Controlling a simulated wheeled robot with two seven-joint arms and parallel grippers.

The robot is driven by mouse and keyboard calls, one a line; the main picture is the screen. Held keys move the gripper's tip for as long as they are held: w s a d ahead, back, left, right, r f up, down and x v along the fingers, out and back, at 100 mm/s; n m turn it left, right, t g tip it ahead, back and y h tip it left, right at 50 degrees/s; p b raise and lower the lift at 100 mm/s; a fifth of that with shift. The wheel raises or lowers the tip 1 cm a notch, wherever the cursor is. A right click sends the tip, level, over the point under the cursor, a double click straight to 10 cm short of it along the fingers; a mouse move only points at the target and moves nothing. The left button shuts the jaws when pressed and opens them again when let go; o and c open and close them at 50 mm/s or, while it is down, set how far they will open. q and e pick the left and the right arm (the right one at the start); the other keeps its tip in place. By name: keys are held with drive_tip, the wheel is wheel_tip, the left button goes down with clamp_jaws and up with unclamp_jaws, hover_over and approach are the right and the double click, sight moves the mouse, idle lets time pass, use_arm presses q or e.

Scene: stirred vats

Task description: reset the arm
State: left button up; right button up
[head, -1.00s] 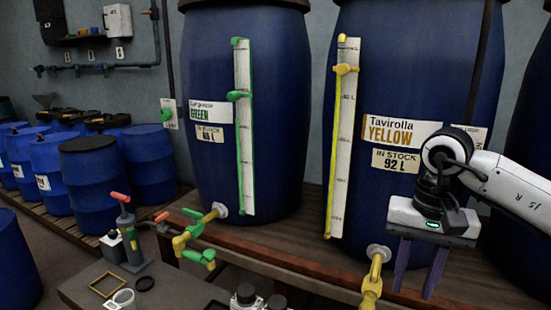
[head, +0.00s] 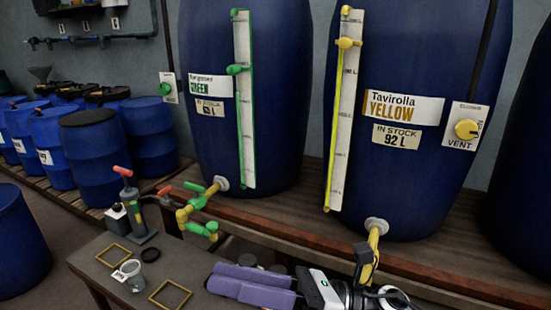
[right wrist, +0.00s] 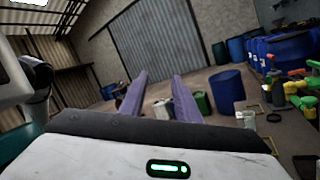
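My right gripper (head: 211,277) is low in the head view, lying sideways with its two purple fingers pointing left over the small front table (head: 88,264). In the right wrist view the fingers (right wrist: 160,78) stand apart with nothing between them, so it is open and empty. The gripper body hides part of the table and some items behind it. My left gripper is not in view.
The blue yellow-label vat (head: 430,60), its yellow tap (head: 374,236) and vent dial (head: 466,129) stand beyond my right arm. The green-label vat (head: 280,100) is left of it. A hand pump (head: 135,215), square frames (head: 170,295) and a cup (head: 131,270) occupy the table.

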drive_tip(key=w+d+f+m+t+h, duration=0.3)
drive_tip(key=w+d+m+t, duration=0.2)
drive_tip(key=m+t, duration=0.85)
drive_tip(key=d+f+m+h+p, duration=0.1)
drive_tip(key=d+f+m+h, duration=0.5)
drive_tip(key=m, duration=0.4)
drive_tip(key=d+f+m+h, duration=0.3)
drive_tip(key=f+m+h, duration=0.2)
drive_tip(key=f+m, duration=0.4)
drive_tip(key=s+d+f+m+g+h, duration=0.2)
drive_tip(key=s+d+f+m+g, duration=0.1)
drive_tip(key=s+f+m, duration=0.3)
drive_tip(key=s+d+f+m+g+h, duration=0.2)
drive_tip(key=s+f+m, duration=0.4)
drive_tip(key=s+f, duration=0.5)
drive_tip(key=d+g, duration=0.1)
drive_tip(key=d, duration=0.1)
drive_tip(key=shift+d+p, duration=0.35)
